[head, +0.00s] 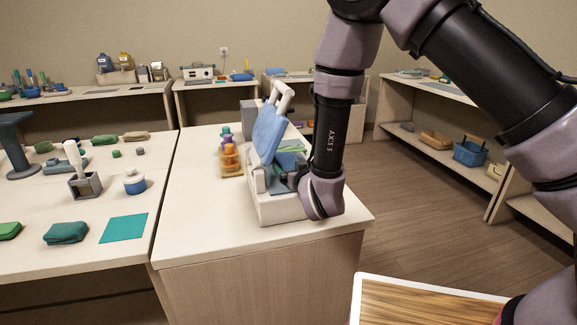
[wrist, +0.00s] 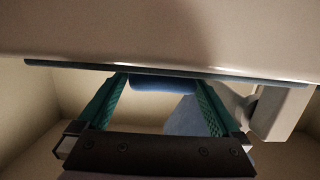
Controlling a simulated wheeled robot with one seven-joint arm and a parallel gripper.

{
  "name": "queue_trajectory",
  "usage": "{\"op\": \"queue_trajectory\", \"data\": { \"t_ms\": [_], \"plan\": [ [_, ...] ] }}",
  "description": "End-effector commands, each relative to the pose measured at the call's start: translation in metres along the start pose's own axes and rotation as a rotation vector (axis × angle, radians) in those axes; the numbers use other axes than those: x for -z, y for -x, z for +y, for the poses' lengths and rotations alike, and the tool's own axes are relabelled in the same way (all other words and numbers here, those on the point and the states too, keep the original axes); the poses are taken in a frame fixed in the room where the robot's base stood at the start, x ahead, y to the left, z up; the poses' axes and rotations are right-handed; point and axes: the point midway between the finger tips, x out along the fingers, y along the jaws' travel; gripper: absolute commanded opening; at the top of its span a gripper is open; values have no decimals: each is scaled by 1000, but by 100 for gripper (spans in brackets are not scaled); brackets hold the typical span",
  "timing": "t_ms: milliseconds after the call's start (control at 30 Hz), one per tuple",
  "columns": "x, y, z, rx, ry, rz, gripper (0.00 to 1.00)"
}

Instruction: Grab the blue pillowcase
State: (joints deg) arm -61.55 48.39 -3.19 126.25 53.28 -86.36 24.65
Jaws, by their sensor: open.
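A white box-like device (head: 283,207) stands on the near counter, with a tilted blue panel (head: 268,133) and a white handle raised above it. Flat blue and teal pieces (head: 290,160) lie inside it; I cannot tell which blue thing is the pillowcase. My wrist is low against the device's right side, and my gripper is hidden in the head view. In the wrist view my gripper (wrist: 162,80) is open, its teal fingers apart. A rounded blue piece (wrist: 163,86) shows between the fingertips, partly covered by a pale surface with a dark edge. A blue flat piece (wrist: 183,117) is behind the right finger.
Stacked orange and purple pieces (head: 230,158) stand left of the device. A grey block (head: 249,117) is behind it. The left table (head: 110,262) holds pouches, a teal mat (head: 124,228) and small items. The counter's front (head: 205,246) is clear.

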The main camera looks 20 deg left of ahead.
Motion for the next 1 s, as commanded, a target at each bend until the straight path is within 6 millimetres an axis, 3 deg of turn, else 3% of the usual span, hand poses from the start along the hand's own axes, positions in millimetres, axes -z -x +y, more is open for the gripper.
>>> {"op": "queue_trajectory", "data": {
  "t_ms": [200,467,700,733,1000],
  "plan": [
    [2,-26,0,-1,-1,1,100],
    [2,-28,0,0,-1,0,100],
    [2,-28,0,0,-1,0,8],
    [2,-28,0,0,-1,1,5],
    [4,-28,0,0,-2,1,5]
  ]
}}
